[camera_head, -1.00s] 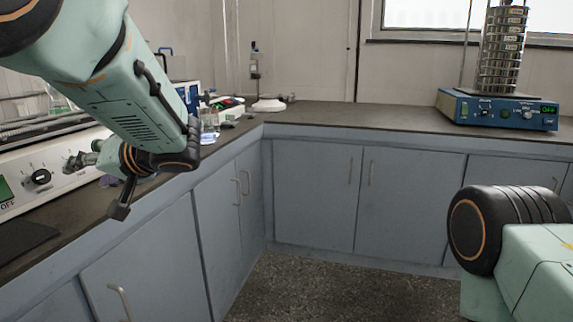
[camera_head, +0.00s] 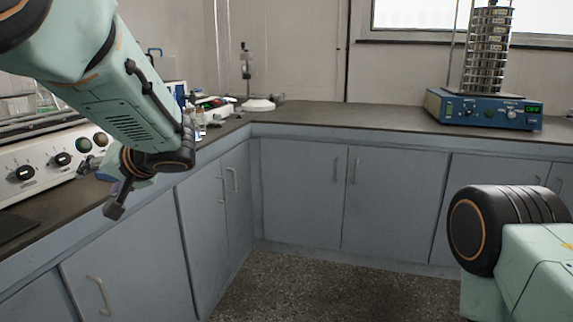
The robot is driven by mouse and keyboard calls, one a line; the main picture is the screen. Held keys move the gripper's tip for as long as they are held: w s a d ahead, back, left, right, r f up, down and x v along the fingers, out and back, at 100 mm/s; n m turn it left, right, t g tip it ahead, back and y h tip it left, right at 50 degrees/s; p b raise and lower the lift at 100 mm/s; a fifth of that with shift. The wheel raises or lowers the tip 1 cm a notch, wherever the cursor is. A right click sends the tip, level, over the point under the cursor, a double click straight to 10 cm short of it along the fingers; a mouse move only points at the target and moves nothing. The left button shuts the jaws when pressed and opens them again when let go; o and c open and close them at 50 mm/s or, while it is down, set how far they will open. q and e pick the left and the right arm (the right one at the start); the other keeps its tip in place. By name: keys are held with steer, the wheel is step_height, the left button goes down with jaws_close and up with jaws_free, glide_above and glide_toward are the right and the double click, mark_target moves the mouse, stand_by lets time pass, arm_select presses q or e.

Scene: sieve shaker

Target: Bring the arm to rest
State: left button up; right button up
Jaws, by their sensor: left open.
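My left arm comes in from the upper left, pale green with black joints. Its gripper (camera_head: 116,207) hangs low, in front of the left counter's edge. Only one dark finger shows clearly, and the rest of the gripper is hidden behind the wrist. Nothing shows in it. Part of my right arm is at the lower right, and its gripper is out of view.
A white instrument with black knobs (camera_head: 60,160) stands on the left counter, close behind my left arm. A blue sieve shaker (camera_head: 483,109) with a stack of metal sieves (camera_head: 488,50) stands on the back counter (camera_head: 350,118). The floor (camera_head: 320,290) between the cabinets is clear.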

arm_select(q)
steer(key=s+d+f+m+h, duration=0.2)
steer(key=s+d+f+h, duration=0.25)
steer(key=f, duration=0.65)
steer(key=s+d+f+m+g+h, duration=0.15)
steer(key=s+d+f+h, duration=0.3)
steer(key=f, duration=0.55)
steer(key=s+d+f+m+t+h, duration=0.1)
steer(key=s+d+f+m+h, duration=0.4)
steer(key=f, duration=0.6)
steer(key=s+a+f+n+g+y, duration=0.15)
steer(key=s+f, duration=0.25)
steer(key=s, duration=0.5)
steer(key=s+a+f+n+g, duration=0.15)
steer(key=s+f, duration=0.25)
steer(key=s, duration=0.5)
steer(key=s+f+n+g+y, duration=0.1)
steer(key=s+f+n+g, duration=0.15)
steer(key=s+f, duration=0.4)
step_height(320, 180, up, 16)
steer(key=s+p, duration=0.1)
steer(key=p, duration=1.2)
steer(key=shift+f+t, duration=0.25)
steer(key=shift+t, duration=0.05)
arm_select(e)
step_height(320, 180, up, 13)
steer(key=shift+a+r, duration=0.15)
steer(key=shift+a, duration=0.1)
steer(key=shift+w, duration=0.1)
